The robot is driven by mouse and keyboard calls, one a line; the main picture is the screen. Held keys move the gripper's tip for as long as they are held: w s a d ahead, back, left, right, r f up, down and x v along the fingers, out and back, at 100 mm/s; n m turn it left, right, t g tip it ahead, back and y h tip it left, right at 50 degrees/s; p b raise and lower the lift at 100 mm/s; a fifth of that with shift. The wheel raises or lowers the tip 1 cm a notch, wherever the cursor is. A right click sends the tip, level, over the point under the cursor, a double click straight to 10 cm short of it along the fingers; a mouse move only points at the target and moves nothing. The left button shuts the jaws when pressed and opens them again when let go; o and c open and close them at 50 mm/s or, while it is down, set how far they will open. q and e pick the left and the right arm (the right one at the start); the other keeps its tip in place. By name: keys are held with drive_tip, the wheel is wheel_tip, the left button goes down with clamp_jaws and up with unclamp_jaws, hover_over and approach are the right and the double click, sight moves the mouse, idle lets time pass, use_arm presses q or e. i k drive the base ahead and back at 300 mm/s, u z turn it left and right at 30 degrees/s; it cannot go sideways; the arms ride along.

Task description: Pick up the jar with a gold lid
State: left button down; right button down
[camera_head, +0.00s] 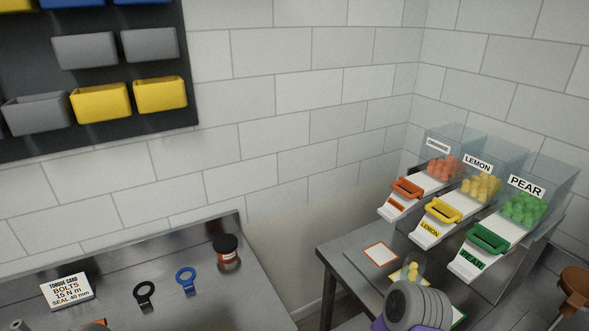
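I see no jar with a clearly gold lid. A small amber-brown jar (228,254) with a dark, nearly black lid and a pale label stands upright on the left metal bench, near its back right corner. A small clear container (412,272) with yellow pieces stands on the right table below the dispensers; its lower part is partly hidden, and I cannot make out a lid on it. Neither of my grippers can be made out in this view.
On the left bench (240,300) lie a blue ring tool (186,279), a black ring tool (145,294) and a torque card (67,291). The right table (345,258) bears orange, lemon and pear dispensers (479,188). A gap separates bench and table. Bins (101,103) hang on the wall.

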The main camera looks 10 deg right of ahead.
sight(414, 267)
drive_tip(key=z, duration=1.35)
